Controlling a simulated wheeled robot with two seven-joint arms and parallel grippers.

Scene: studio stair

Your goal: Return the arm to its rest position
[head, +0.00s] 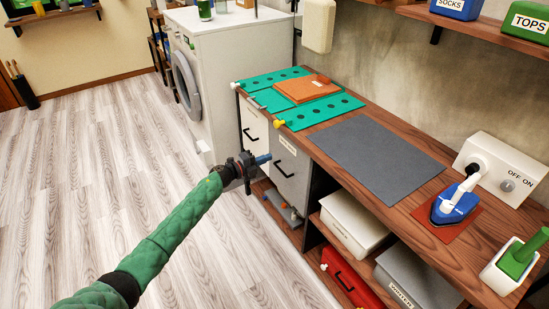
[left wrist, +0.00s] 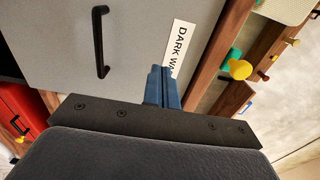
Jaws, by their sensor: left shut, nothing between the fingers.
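My left arm, in a green quilted sleeve, reaches in from the lower left of the head view. My left gripper (head: 262,159) is shut and empty. It is in front of the grey drawer (head: 290,172) with a black handle, under the counter. In the left wrist view the blue fingers (left wrist: 163,88) are together, in front of the grey drawer face (left wrist: 60,40) and partly over its "DARK" label (left wrist: 180,42). I cannot tell whether they touch it. My right gripper is not in view.
The wooden counter (head: 372,114) holds a grey mat (head: 376,157), teal boards, folded orange cloth (head: 306,88), and a blue iron (head: 455,205) on a red pad. A white washing machine (head: 226,60) stands behind. Bins sit on lower shelves. Floor (head: 90,170) at left is clear.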

